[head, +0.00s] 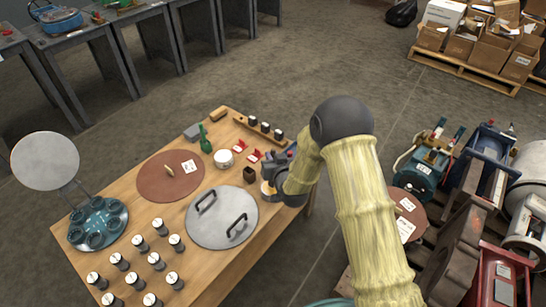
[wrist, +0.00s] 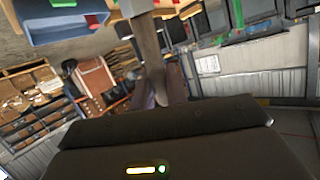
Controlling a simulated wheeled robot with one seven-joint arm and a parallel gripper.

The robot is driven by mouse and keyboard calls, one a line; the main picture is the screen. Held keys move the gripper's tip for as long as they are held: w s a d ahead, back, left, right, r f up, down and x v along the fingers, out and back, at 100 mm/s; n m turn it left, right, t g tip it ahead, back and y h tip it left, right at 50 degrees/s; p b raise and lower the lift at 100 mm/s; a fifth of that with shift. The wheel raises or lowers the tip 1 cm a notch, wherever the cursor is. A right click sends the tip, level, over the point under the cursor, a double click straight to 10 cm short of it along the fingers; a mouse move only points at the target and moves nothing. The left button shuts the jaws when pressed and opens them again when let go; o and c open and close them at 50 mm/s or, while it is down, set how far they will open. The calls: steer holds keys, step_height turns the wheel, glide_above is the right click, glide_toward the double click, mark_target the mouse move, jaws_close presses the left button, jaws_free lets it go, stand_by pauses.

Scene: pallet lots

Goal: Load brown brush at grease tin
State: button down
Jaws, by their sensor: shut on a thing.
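My gripper (head: 274,172) is low over the right end of the wooden table. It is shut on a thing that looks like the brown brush. In the wrist view, a brown tapered handle (wrist: 150,55) with a grey part at its top stands beyond the dark gripper body. A small round tin with tan contents, seemingly the grease tin (head: 268,188), sits right beside the gripper and is partly hidden by it. I cannot tell whether the brush touches the grease. A white round container (head: 223,158) stands further left.
A dark brown cube (head: 249,175), red pieces (head: 240,148) and a green bottle (head: 206,145) stand close by. A grey lid with two handles (head: 222,217) lies in front, a brown disc (head: 170,174) further left. Loaded pallets with machinery (head: 433,158) stand to the right.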

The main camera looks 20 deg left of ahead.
mark_target(274, 152)
steer(key=shift+f+b, duration=0.35)
steer(key=shift+f, duration=0.1)
stand_by(0.9)
steer(key=shift+s, duration=0.1)
stand_by(0.6)
steer(key=shift+r+p, duration=1.7)
steer(key=shift+r, duration=0.95)
steer(key=shift+a+r+p, duration=0.1)
steer(key=shift+r+p, duration=0.2)
steer(key=shift+r, duration=0.65)
